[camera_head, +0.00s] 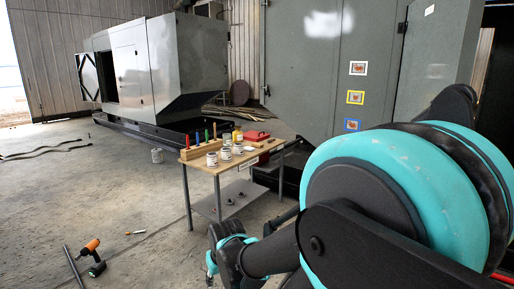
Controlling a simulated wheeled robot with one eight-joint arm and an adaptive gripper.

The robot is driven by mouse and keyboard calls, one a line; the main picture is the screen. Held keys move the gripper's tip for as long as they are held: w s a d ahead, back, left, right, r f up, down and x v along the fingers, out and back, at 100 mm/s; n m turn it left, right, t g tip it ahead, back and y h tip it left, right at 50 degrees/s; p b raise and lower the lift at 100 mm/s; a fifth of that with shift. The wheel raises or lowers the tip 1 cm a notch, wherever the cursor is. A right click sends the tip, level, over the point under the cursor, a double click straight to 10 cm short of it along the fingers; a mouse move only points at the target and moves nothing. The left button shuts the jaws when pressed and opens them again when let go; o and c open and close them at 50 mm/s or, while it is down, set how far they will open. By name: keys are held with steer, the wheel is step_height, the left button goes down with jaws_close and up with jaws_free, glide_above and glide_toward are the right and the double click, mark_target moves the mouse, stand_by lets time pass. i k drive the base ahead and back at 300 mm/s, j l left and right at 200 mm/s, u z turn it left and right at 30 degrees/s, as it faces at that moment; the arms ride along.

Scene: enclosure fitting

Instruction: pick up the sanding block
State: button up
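I cannot make out the sanding block with certainty. A small wooden-topped table (217,169) stands mid-view, crowded with small things. A red object (256,136) lies near its back right edge; it is too small to tell what it is. My arm fills the right side, in turquoise and black. Its lower links reach left in front of the table, low in the view. The gripper's fingers cannot be made out there. I see nothing held.
Several white cans (212,160) and a wooden rack (200,149) with coloured handles stand on the table. An orange-and-black drill (91,248) and a dark bar (74,267) lie on the floor at lower left. A large grey enclosure (160,60) stands behind. Floor left of the table is mostly clear.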

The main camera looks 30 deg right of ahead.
mark_target(255, 145)
steer(key=z, duration=1.15)
steer(key=i+u, duration=0.2)
steer(key=i, duration=2.25)
steer(key=i+j+z, duration=0.1)
steer(key=i, duration=1.9)
